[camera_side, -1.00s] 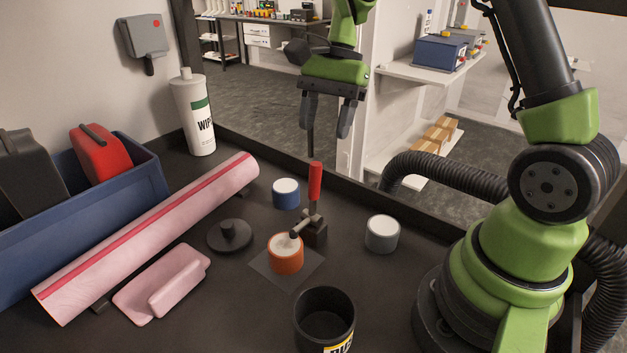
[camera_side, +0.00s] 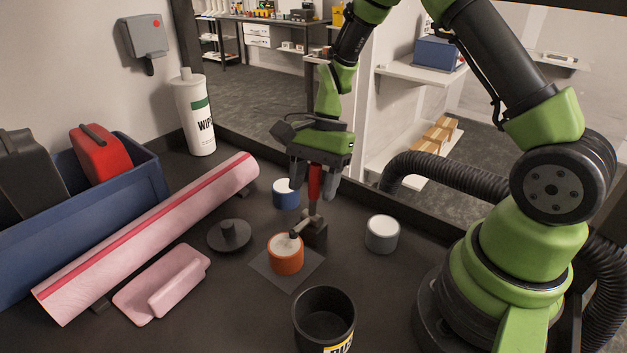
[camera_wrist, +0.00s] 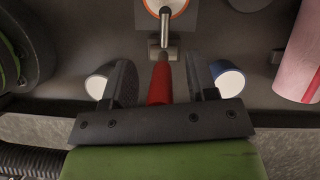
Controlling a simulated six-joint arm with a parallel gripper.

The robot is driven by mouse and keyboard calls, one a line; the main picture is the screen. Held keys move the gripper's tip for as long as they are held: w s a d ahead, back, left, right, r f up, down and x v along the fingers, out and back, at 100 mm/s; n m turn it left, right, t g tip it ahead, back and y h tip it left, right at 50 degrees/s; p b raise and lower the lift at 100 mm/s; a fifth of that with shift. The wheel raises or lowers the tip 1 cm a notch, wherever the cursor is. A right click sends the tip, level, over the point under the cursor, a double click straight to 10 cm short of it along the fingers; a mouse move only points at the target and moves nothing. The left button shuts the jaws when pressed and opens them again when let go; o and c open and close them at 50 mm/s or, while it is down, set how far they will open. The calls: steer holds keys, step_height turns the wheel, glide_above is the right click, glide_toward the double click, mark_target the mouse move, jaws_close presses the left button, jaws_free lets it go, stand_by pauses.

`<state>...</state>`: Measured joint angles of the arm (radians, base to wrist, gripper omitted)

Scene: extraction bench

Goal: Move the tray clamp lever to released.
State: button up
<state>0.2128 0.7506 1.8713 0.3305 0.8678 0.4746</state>
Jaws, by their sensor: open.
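The tray clamp lever is a red upright handle (camera_side: 314,182) on a dark clamp base (camera_side: 314,233). Its arm tip rests over the white top of an orange cylinder (camera_side: 286,256) on a dark square plate (camera_side: 260,270). My gripper (camera_side: 312,190) is open around the upper part of the red handle, one finger on each side. In the wrist view the handle (camera_wrist: 160,84) stands between the two fingers (camera_wrist: 160,88), with gaps on both sides. Whether a finger touches it cannot be told. The handle's top is hidden by the gripper in the side view.
A blue cylinder (camera_side: 284,195) stands just behind the clamp and a grey cylinder (camera_side: 382,234) to its right. A black disc with a knob (camera_side: 229,236), a pink roll (camera_side: 150,235), a pink block (camera_side: 163,284) and a black cup (camera_side: 324,322) stand around. A wipes bottle (camera_side: 195,115) is farther back.

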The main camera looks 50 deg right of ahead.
steer(key=shift+c, duration=0.5)
jaws_close()
steer(key=shift+d+f+y, duration=0.1)
steer(key=shift+d+y, duration=0.65)
steer(key=shift+y, duration=0.05)
steer(key=y, duration=0.1)
steer(key=d+y, duration=0.1)
steer(key=shift+d+f+y, duration=0.25)
steer(key=shift+d+y, duration=0.05)
steer(key=shift+y, duration=0.1)
steer(key=shift+o, duration=0.5)
jaws_free()
